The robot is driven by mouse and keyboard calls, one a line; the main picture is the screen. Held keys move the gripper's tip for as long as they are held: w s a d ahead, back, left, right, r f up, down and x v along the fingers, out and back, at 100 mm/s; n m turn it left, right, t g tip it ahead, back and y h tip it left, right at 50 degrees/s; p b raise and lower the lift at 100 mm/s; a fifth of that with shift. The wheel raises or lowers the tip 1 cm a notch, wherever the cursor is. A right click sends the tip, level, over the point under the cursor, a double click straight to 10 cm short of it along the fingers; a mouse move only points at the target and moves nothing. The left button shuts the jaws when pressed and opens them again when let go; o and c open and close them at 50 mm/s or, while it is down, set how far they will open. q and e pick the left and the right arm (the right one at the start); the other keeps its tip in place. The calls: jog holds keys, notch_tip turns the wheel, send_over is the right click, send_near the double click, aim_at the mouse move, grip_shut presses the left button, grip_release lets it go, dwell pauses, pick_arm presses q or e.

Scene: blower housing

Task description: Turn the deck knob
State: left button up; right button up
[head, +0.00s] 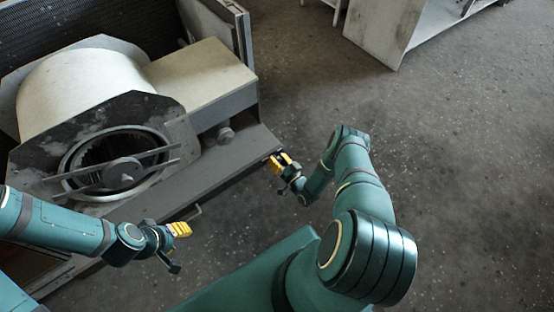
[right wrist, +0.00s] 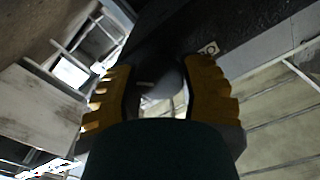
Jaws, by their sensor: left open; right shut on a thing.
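The deck (head: 215,172) is a flat grey ledge in front of the blower housing. My right gripper (head: 280,160) is at the right end of the deck in the head view, yellow fingers against its edge. In the right wrist view its two fingers are either side of a dark rounded knob (right wrist: 166,78) and shut on it. A small pale label with dark marks (right wrist: 208,48) is beside the knob. In the head view the gripper hides the knob. My left gripper (head: 180,230) is open and empty, in front of the deck and apart from it.
The blower housing (head: 85,85) with its round opening and crossbars stands at the left. A grey round fitting (head: 225,133) sits on the deck by the box-shaped duct (head: 200,70). A pale cabinet (head: 385,30) is at the back. The floor at the right is clear.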

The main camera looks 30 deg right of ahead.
dwell(0.4)
jog(key=o, duration=1.2)
jog(key=s, duration=0.8)
jog(key=s+d, duration=0.1)
jog(key=s, duration=0.3)
